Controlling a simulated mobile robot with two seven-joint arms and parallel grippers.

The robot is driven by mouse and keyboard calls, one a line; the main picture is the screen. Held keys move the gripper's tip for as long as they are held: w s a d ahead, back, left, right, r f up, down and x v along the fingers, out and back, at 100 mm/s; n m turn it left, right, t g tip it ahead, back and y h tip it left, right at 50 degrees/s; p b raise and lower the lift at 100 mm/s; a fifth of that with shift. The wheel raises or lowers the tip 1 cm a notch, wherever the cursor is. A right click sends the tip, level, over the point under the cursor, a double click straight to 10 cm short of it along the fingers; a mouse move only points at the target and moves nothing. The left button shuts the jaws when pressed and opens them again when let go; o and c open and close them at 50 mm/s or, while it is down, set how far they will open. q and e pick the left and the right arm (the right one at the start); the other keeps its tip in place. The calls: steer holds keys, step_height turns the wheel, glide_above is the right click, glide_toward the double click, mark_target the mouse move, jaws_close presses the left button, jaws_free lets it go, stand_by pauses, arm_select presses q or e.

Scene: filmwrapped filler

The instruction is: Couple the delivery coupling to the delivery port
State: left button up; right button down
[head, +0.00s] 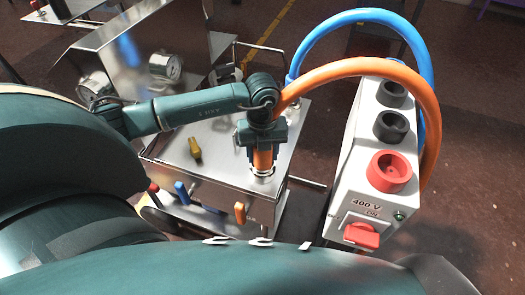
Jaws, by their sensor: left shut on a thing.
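My left gripper (264,147) is shut on the orange delivery coupling (263,160), which it holds upright over the top of the steel machine. The coupling's lower end meets the silvery ring of what looks like the delivery port (262,179) near the front right corner of the machine's top. I cannot tell whether it is seated in the port or just above it. An orange hose (372,67) arcs from the gripper to the right and drops behind the white box. My right gripper is not in view.
The steel machine (205,168) has a brass fitting (195,150) on top and coloured handles in front. The white 400 V box (345,165), with sockets and a red switch (362,235), stands close right. A blue hose (345,17) loops behind.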

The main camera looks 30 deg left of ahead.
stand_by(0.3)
arm_select(q)
steer(key=o, duration=1.4)
steer(key=shift+f, duration=0.1)
step_height(320, 180, up, 13)
steer(key=shift+r, duration=0.15)
